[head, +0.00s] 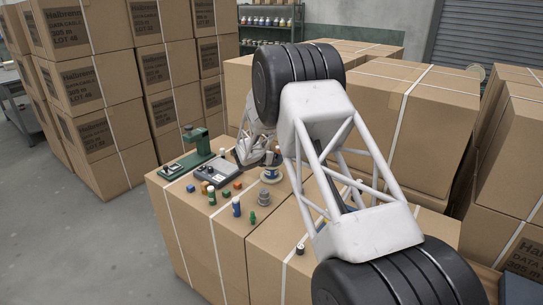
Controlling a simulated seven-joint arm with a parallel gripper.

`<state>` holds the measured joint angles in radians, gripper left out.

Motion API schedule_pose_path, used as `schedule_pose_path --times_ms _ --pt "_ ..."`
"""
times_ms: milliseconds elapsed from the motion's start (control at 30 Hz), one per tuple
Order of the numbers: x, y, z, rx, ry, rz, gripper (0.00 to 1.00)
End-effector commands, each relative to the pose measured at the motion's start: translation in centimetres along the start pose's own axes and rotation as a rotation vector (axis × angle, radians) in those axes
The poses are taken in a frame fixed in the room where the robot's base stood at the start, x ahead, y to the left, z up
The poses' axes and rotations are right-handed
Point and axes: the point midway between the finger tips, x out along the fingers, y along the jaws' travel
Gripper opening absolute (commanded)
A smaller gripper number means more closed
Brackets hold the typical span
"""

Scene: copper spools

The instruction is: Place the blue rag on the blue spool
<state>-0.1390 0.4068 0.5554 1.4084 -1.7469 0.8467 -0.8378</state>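No blue rag can be made out. A small blue cylinder (236,208) stands left of the spool, and a small blue block (190,188) lies farther left. My gripper (268,160) is a small dark shape at the arm's far end, close above or behind the spool. Its fingers are too small and partly hidden to read. My arm hides the right part of the work surface.
The work surface is strapped cartons (182,215). A green stand (197,150) and a grey device (214,173) are at the back left. Orange blocks (226,194), a dark bottle (212,196), a green peg (252,218) and a dark cylinder (300,249) stand around. Taller cartons (420,120) rise behind.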

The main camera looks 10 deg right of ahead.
Motion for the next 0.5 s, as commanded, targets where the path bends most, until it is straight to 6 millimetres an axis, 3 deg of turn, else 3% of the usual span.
schedule_pose_path --times_ms 400,433,500 --pt "0.1 0.02 -0.2 0.0 -0.001 0.0 0.67" --pt "0.11 0.02 -0.23 0.0 -0.001 0.001 0.91" --pt "0.1 0.02 -0.19 0.0 -0.001 0.0 1.0"
